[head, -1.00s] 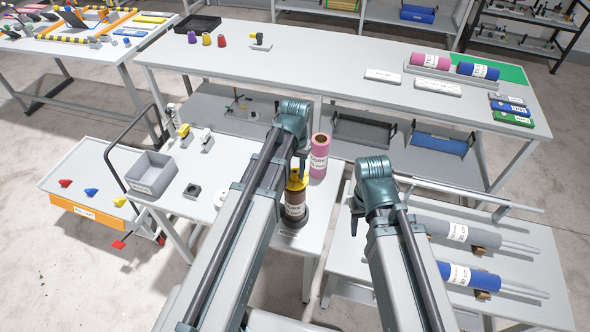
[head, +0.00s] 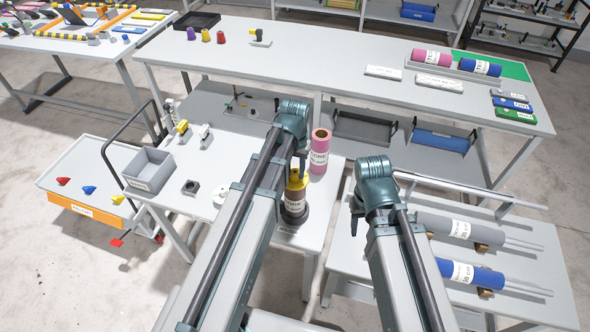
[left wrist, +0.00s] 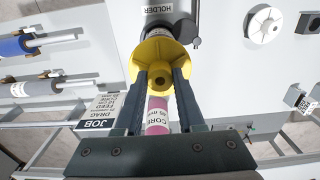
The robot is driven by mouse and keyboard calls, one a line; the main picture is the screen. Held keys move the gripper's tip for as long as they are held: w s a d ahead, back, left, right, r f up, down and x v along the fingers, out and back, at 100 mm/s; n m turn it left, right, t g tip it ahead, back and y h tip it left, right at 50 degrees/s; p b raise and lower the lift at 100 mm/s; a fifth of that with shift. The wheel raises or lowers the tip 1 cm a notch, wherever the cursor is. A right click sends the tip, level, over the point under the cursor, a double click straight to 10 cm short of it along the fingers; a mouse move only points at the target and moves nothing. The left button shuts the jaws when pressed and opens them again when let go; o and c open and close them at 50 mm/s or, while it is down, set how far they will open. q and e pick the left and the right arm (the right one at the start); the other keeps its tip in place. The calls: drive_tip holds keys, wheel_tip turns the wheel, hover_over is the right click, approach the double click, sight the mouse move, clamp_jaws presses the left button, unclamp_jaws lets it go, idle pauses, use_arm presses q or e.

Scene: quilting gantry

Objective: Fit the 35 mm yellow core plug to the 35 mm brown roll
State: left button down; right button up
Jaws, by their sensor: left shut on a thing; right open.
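The brown roll (head: 295,197) stands upright in a dark round holder (head: 291,217) on the near white table. The yellow core plug (head: 297,179) is at the roll's top end; I cannot tell how deep it sits. In the left wrist view, my left gripper (left wrist: 160,80) is shut on the plug's narrow hub, and the plug's wide yellow flange (left wrist: 160,48) faces the holder side. The flange hides most of the roll there. In the head view, my left arm partly covers the left gripper (head: 302,163). My right gripper (head: 355,222) is open and empty, right of the roll.
A pink roll (head: 320,150) stands close behind the brown roll. A grey bin (head: 149,171) and small fixtures are on the left of this table. Grey (head: 455,229) and blue (head: 472,273) rolls lie on the right table. The back table's middle is clear.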

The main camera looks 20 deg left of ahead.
sight(296, 173)
use_arm(q)
drive_tip(key=shift+f, duration=0.15)
drive_tip(key=shift+c, duration=2.2)
unclamp_jaws()
wheel_tip(296, 173, up, 14)
drive_tip(key=p, duration=1.3)
drive_tip(key=shift+p, duration=0.35)
drive_tip(key=shift+f, duration=0.1)
drive_tip(key=s+d+f+m+b, duration=0.1)
drive_tip(key=s+d+f+b, duration=0.4)
drive_tip(key=s+f+b, duration=0.2)
drive_tip(key=s+d+f+m+y+b, duration=0.1)
drive_tip(key=s+d+f+b, duration=0.4)
drive_tip(key=f+b, duration=0.6)
drive_tip(key=shift+s+d+f+m+b, duration=0.25)
drive_tip(key=shift+s+m, duration=0.45)
drive_tip(key=shift+s, duration=0.45)
